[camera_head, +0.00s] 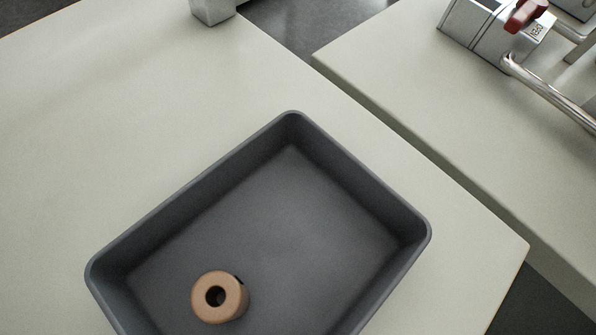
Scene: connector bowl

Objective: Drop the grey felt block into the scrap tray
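A dark grey rectangular tray (286,121), which looks like the scrap tray, sits on the pale table in the lower middle of the head camera view. Its near end is cut off by the bottom edge of the picture. A tan cylinder with a hole through it (205,309) lies inside, towards the near left of the tray floor. A light grey block-like thing (211,12) stands at the top edge, partly out of view. I cannot tell whether it is the felt block. No other grey block shows. My gripper is not in view.
The pale table (110,130) is clear left of the tray. A narrow gap parts it from a second pale surface (440,110) at the right. There, a metal device with a dark red part (526,15) and a shiny bar (555,92) stand.

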